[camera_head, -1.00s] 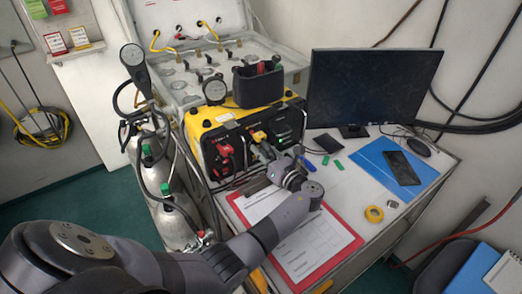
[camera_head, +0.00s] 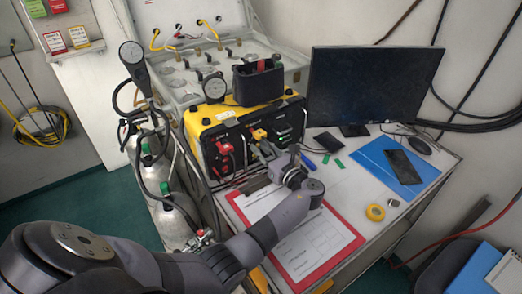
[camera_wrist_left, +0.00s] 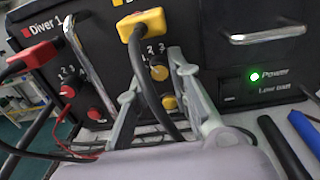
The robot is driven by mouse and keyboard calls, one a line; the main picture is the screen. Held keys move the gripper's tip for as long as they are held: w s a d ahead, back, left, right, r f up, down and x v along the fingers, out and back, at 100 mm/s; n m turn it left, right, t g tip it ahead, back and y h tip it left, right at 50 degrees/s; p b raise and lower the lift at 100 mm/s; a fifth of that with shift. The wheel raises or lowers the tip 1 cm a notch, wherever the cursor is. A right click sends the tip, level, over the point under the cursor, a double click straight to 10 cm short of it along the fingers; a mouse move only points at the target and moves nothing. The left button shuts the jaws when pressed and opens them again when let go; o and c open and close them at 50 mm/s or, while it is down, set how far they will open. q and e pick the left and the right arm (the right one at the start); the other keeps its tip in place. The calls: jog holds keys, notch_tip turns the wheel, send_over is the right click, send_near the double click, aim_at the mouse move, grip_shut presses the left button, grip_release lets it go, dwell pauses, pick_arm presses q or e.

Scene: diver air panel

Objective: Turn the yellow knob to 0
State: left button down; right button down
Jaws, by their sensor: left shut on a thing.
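The yellow knob (camera_wrist_left: 159,73) with a number scale above it shows in the left wrist view, on the black front of the yellow-edged panel case (camera_head: 205,118). A second yellow knob (camera_wrist_left: 169,102) sits just below it. My left gripper (camera_wrist_left: 153,76) has a finger on each side of the upper yellow knob and is shut on it. The knob's pointer setting is too small to read. A yellow connector (camera_wrist_left: 141,23) is above, and its black cable passes in front between the fingers. In the head view my left gripper (camera_head: 267,150) is at the case front. The right gripper is not in view.
A red connector (camera_wrist_left: 32,57) and red knobs (camera_wrist_left: 68,91) are to the left. Metal handles stick out of the front. A clipboard (camera_head: 346,246) lies in front of the case, with a monitor (camera_head: 372,88) to the right. Gas cylinders (camera_head: 150,200) stand at left.

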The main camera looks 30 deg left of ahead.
pick_arm(q)
jog(key=n+b, duration=0.1)
jog(key=n, duration=0.2)
jog(key=shift+f, duration=0.1)
jog(key=n+b, duration=0.1)
jog(key=n, duration=0.1)
jog(key=shift+n+b, duration=0.3)
jog(key=shift+b, duration=0.05)
jog(key=n+b, duration=0.3)
jog(key=n, duration=0.2)
jog(key=shift+t, duration=0.3)
jog(key=shift+r+n, duration=0.2)
jog(key=shift+n, duration=0.1)
jog(key=c, duration=1.4)
grip_release()
jog(key=shift+c, duration=0.2)
